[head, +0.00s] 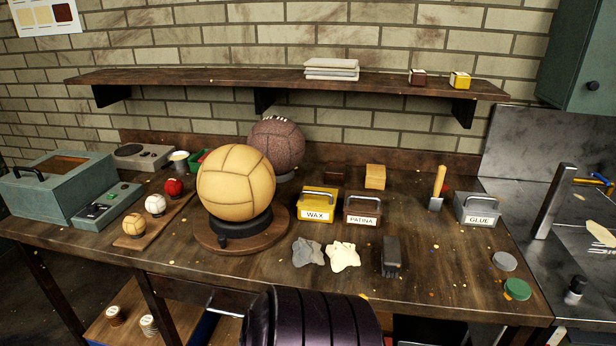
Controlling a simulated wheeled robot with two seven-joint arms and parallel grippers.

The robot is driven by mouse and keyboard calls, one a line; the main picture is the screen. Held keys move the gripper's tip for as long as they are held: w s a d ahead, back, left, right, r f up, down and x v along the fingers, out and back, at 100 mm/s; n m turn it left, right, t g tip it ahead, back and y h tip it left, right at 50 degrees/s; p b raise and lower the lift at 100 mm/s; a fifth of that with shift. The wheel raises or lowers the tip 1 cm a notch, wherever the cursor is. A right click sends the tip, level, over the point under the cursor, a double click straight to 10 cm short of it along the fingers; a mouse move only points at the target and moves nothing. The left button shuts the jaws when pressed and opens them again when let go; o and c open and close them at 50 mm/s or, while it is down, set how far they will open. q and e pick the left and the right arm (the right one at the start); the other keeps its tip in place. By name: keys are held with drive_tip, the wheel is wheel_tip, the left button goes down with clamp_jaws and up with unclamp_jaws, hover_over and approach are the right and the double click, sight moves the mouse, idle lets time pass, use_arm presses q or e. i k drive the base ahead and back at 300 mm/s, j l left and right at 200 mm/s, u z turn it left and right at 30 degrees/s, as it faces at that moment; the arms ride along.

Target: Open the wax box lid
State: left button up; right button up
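The wax box (316,206) is a small yellow box on the workbench, right of the large tan ball, with a white WAX label on its front. A metal handle arches over its top, and its lid looks shut. A brown PATINA box (362,207) of similar shape stands close to its right. Neither of my grippers shows in the head view.
A large tan ball (236,183) sits on a round stand left of the wax box. A GLUE box (477,209) stands right.

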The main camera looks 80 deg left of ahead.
sight(314, 198)
drive_tip(key=u, duration=2.55)
